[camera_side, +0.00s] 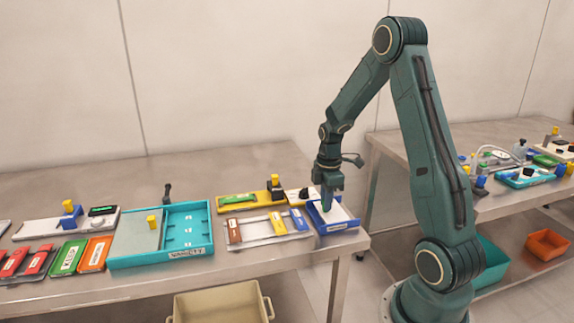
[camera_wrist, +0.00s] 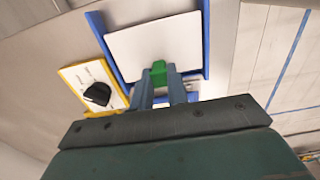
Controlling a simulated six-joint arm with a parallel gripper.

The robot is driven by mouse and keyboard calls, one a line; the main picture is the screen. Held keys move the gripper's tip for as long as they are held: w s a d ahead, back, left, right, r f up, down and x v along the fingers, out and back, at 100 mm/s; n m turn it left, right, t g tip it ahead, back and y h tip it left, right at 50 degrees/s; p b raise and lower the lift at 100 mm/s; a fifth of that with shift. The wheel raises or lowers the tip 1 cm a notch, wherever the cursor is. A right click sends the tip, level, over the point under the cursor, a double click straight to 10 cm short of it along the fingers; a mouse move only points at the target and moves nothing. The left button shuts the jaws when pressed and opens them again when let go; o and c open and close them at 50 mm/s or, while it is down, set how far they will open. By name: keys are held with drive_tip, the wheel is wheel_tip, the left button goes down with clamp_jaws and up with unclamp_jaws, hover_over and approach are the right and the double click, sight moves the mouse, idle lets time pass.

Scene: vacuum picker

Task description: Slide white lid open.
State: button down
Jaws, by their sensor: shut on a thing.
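The white lid (camera_wrist: 155,40) lies flat inside a blue-walled box (camera_wrist: 206,40) in the wrist view. A green knob (camera_wrist: 158,70) stands at the lid's near edge. My gripper (camera_wrist: 160,82) is shut on this knob, a finger on either side. In the side view, my gripper (camera_side: 327,203) reaches down to the blue box (camera_side: 341,228) near the right end of the table, with the white lid (camera_side: 343,212) partly visible beside the fingers. The knob is hidden there. A bluish-white strip shows behind the fingers in the wrist view, partly covered.
A white panel with a black knob (camera_wrist: 97,94) sits left of the box. A tray with coloured slides (camera_side: 268,240), a yellow panel (camera_side: 240,202) and a teal box (camera_side: 190,230) stand further left. The table's right edge is close to the blue box.

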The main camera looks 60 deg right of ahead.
drive_tip(key=s+d, duration=0.4)
drive_tip(key=shift+d, duration=0.1)
drive_tip(key=c, duration=1.5)
unclamp_jaws()
drive_tip(key=shift+s, duration=0.1)
drive_tip(key=shift+o, duration=0.7)
drive_tip(key=shift+r, duration=0.1)
drive_tip(key=shift+r, duration=0.2)
wheel_tip(320, 180, up, 13)
drive_tip(key=shift+r, duration=0.15)
